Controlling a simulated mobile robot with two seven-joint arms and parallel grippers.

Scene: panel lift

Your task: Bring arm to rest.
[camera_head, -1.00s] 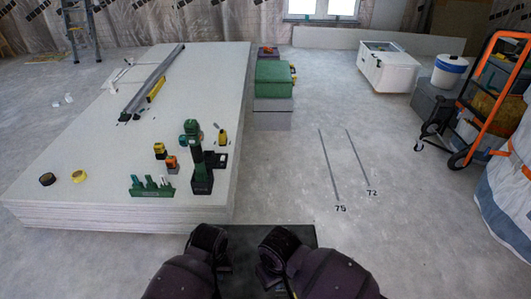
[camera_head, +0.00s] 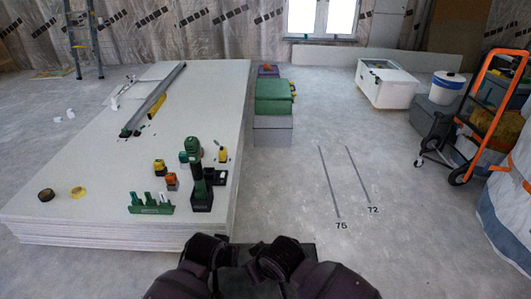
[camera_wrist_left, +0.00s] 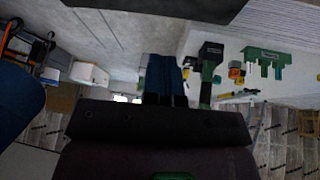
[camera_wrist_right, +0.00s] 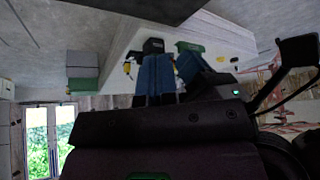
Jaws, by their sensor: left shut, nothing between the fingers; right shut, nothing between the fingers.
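My left arm (camera_head: 203,258) and right arm (camera_head: 283,263) are folded close together at the bottom of the head view, in front of the board stack's near right corner. The head view does not clearly show the fingers. In the left wrist view my left gripper (camera_wrist_left: 166,62) has its blue fingers side by side, shut and empty. In the right wrist view my right gripper (camera_wrist_right: 155,62) is also shut and empty. Both wrist views look upside down. No object touches either gripper's fingers, as far as I can see.
A stack of white boards (camera_head: 110,205) fills the left, with a green cordless tool (camera_head: 195,172), a green bit holder (camera_head: 150,207) and grey rails (camera_head: 155,98) on top. Green and grey cases (camera_head: 273,128) stand beside it. An orange hand truck (camera_head: 490,110) stands right. The middle floor is clear.

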